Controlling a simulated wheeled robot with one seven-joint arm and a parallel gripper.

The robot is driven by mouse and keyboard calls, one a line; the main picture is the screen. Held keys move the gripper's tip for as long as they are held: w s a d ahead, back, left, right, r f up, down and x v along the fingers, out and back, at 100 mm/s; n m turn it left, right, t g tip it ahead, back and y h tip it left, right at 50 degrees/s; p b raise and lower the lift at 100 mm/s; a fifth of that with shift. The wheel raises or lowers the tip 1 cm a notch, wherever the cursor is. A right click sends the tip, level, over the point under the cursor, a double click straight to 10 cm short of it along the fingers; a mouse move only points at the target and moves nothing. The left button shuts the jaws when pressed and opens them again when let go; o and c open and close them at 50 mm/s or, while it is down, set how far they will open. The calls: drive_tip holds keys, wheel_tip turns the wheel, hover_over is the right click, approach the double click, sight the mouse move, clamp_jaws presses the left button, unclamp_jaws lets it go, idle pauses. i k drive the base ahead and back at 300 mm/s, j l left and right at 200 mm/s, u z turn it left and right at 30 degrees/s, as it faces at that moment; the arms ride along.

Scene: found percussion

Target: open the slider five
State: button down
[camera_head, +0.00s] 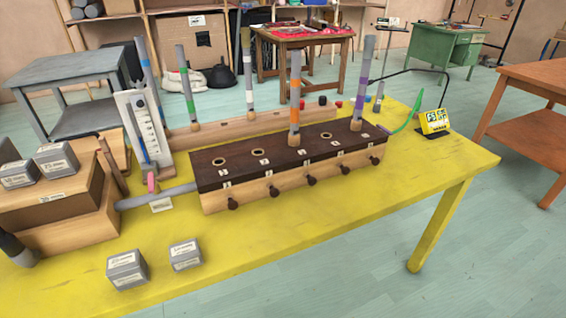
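A long wooden box (290,190) with a dark brown top stands in the middle of the yellow table. A row of dark knobs runs along its light front, each near a small white label that is too small to read surely. The knob at the far right end (375,160), likely slider five, sits close to the front face like the others. The top has round holes. Grey tubes stand upright at two of them, one with an orange band (295,100) and one with a purple band (361,100). My gripper is not recognisable in this view.
A wooden rail with blue-, green- and white-banded tubes (187,95) stands behind the box. A white gauge (143,130) and wooden blocks are at left. Grey labelled weights (127,270) lie in front. A yellow sign (435,122) stands at right. The yellow table (330,235) is clear before the knobs.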

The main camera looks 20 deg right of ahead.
sight(375, 162)
drive_tip(key=i+l, duration=0.1)
drive_tip(key=l, duration=1.55)
